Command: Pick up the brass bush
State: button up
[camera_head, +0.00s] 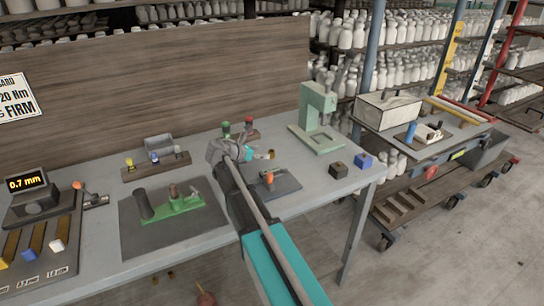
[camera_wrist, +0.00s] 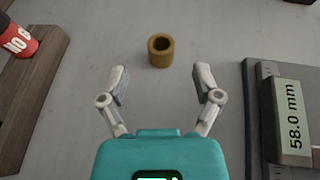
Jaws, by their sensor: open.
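The brass bush (camera_wrist: 160,52) is a short hollow brown-gold cylinder, standing upright on the grey bench in the wrist view, its hole facing up. My gripper (camera_wrist: 161,86) is open and empty. Its two fingers are spread wide, and the bush appears beyond the fingertips, roughly centred between them and apart from both. In the head view my gripper (camera_head: 229,150) is over the bench.
In the wrist view a wooden block (camera_wrist: 28,85) with a red cylinder (camera_wrist: 18,40) lies left; a dark plate with a 58.0 mm display (camera_wrist: 293,115) lies right. In the head view a green press (camera_head: 318,120) and two small cubes stand further right. Bench around the bush is clear.

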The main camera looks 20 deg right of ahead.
aim_at(269, 152)
jog(key=shift+b+x, duration=0.95)
jog(key=shift+x, duration=1.6)
jog(key=shift+d, duration=0.1)
grip_shut()
